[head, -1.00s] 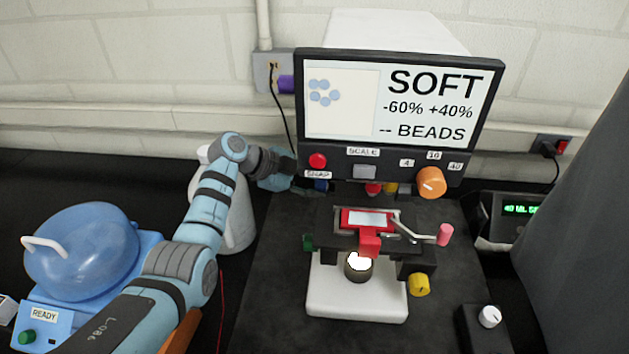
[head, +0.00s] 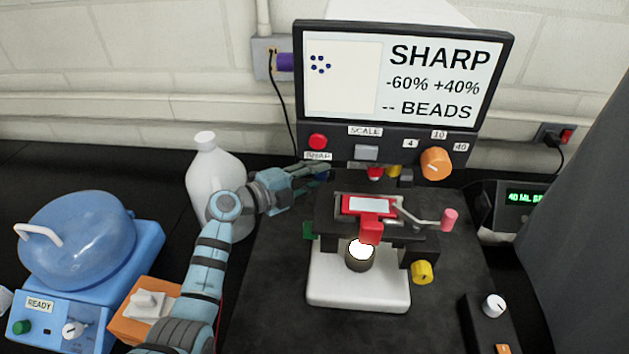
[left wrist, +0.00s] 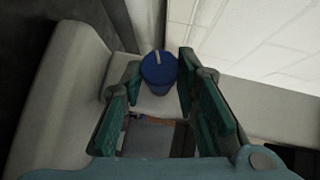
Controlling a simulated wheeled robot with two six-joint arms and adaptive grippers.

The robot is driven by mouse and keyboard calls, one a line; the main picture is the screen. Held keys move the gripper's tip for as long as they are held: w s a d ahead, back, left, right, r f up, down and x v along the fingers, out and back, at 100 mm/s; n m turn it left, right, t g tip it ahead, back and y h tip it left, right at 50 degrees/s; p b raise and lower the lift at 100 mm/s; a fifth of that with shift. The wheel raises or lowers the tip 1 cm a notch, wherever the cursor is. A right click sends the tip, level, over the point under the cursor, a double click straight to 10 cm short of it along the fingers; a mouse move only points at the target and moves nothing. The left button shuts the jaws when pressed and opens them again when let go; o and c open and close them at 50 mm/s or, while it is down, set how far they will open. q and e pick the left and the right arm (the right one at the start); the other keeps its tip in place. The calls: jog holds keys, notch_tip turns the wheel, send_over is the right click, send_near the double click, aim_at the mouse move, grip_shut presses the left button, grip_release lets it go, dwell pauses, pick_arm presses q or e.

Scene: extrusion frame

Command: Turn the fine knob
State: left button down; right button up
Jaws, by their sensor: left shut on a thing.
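A blue knob (left wrist: 159,72) with a pale mark on its cap shows in the left wrist view, between the fingertips of my left gripper (left wrist: 160,84). In the head view my left gripper (head: 318,172) reaches in beside the microscope (head: 358,284), shut on the blue knob, which it mostly hides there. The screen (head: 410,75) reads SHARP, -60% +40% and -- BEADS, with several small dark blue dots at its upper left. A yellow knob (head: 422,272) sits on the microscope's right side. My right gripper is not in view.
A white jug (head: 213,175) stands just behind my left arm. A blue domed machine (head: 75,240) and an orange box (head: 140,307) are at the left. A pink-ended lever (head: 449,219) sticks out right of the stage. A grey surface fills the right edge.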

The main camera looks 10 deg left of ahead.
pick_arm(q)
jog(key=shift+f+m+t+h+b, duration=0.2)
jog(key=shift+m+t+h+b, duration=0.1)
jog(key=shift+m+t+b, duration=0.35)
jog(key=shift+r, duration=0.1)
jog(key=c, duration=1.2)
grip_release()
jog(key=shift+c, duration=0.2)
